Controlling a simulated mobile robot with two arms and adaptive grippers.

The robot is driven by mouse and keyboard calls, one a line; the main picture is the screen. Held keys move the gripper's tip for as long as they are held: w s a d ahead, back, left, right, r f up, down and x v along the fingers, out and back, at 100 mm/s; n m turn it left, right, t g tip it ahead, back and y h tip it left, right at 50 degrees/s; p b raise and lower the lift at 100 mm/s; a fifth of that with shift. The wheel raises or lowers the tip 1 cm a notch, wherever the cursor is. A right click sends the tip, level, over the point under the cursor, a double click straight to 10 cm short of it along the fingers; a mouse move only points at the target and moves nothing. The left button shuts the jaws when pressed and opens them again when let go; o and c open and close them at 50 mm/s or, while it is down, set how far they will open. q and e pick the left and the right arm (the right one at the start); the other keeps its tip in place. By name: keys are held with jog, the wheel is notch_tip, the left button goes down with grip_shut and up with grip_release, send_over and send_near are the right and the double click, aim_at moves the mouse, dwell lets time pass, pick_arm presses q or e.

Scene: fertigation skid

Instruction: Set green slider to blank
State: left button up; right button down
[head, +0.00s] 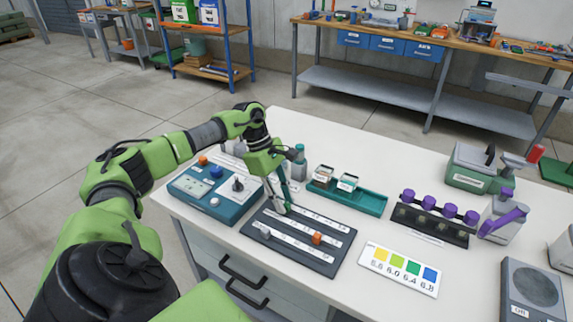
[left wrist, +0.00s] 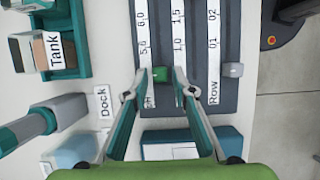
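The dark slider board (head: 335,262) lies on the white bench with several white scale strips. The green slider (left wrist: 160,74) shows in the left wrist view, on the strip marked "pH", between that label and 5.6. In the head view my left gripper hides it. My left gripper (head: 282,208) points down at the board's far left end. In the left wrist view its fingers (left wrist: 160,82) stand apart, one on each side of the green slider, with small gaps visible. My right gripper is not in view.
An orange slider (head: 317,238) and a grey-white slider (head: 265,233) sit on the other strips. A teal control box (head: 203,201) stands close left, a teal tray (head: 370,203) with jars behind. A colour card (head: 400,269) lies to the right.

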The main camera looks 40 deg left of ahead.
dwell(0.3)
pick_arm(q)
jog(key=v, duration=1.2)
jog(key=shift+a, duration=0.15)
jog(key=shift+s+f, duration=0.1)
